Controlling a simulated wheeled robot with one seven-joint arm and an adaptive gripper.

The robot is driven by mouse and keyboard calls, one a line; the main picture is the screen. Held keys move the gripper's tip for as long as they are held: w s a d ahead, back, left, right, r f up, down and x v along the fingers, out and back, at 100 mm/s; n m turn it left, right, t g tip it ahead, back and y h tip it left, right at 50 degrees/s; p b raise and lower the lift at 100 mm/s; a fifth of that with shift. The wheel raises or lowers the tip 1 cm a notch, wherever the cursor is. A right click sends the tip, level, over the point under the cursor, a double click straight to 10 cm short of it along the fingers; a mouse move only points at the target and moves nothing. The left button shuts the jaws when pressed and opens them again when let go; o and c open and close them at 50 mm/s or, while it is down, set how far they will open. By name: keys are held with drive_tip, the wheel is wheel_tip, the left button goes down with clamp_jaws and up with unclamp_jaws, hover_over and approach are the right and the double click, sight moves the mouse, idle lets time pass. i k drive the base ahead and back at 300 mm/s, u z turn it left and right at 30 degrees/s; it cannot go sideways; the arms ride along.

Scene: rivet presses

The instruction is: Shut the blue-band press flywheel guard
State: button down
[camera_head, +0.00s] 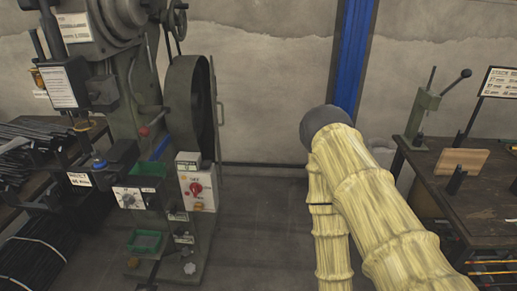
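A green press (125,70) stands at the left, with a blue strip (160,147) low on its body. On its right side is a large dark round flywheel housing (182,105), seen at an angle. A thin upright panel (215,110) with a small handle stands at the housing's right edge, seen nearly edge-on; it looks like the guard, swung out, though the hinge is not clear. My arm, in a yellow sleeve, rises at the right, bends at a grey cap and runs down out of the picture. My gripper is not in view.
A control box (198,190) with a red knob sits below the housing. A workbench (485,200) with a small lever press (425,110) and a wooden block (462,161) stands at the right. A blue post (353,55) is behind my arm. The floor between is clear.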

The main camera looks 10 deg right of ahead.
sight(221, 125)
drive_tip(key=u, duration=0.1)
drive_tip(key=k, duration=0.25)
drive_tip(key=z, duration=1.05)
drive_tip(key=i, duration=0.75)
drive_tip(key=u, duration=0.95)
drive_tip(key=i, duration=0.6)
drive_tip(key=u, duration=0.65)
